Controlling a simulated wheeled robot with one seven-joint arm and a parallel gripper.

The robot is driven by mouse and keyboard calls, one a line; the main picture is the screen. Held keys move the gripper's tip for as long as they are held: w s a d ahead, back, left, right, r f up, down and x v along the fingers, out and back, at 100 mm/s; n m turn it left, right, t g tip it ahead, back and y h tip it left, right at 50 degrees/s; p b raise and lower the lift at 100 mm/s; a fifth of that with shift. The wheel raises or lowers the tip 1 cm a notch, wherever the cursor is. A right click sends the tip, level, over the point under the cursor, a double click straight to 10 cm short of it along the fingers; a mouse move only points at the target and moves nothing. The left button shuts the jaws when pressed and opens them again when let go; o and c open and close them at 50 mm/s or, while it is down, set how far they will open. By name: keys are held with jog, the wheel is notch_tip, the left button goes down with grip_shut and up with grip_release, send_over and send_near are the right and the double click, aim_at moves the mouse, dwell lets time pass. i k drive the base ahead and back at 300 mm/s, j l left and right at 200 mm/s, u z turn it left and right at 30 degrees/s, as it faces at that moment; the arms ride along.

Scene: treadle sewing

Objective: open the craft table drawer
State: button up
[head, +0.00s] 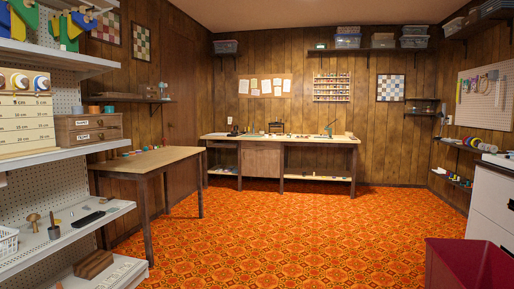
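A long craft table (300,139) with a pale top stands against the back wall, across the room. A wooden box-like front (261,160) hangs under its left half. A narrower front (222,145) sits just under the top to its left; I cannot tell from here which is a drawer. No open drawer shows. A second pale-topped table (150,159) stands nearer on the left, with a dark apron and no clear drawer front. My gripper is not in view.
Open orange patterned carpet (290,225) lies between me and the back table. Shelves (70,235) with small goods line the near left. A dark red bin (468,268) stands at the near right, beside a white cabinet (492,200).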

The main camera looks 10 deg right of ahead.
aim_at(245, 143)
jog(key=i+l+z, duration=0.25)
jog(key=i, duration=0.25)
jog(key=i+z, duration=0.2)
jog(key=i, duration=0.3)
jog(key=i+z, duration=0.15)
jog(key=i, duration=3.35)
jog(key=i+u, duration=0.1)
jog(key=i, duration=1.05)
jog(key=i+l, duration=0.15)
jog(key=i, duration=1)
jog(key=i+l, duration=0.15)
jog(key=i, duration=1)
jog(key=i+u, duration=0.3)
jog(key=i, duration=0.3)
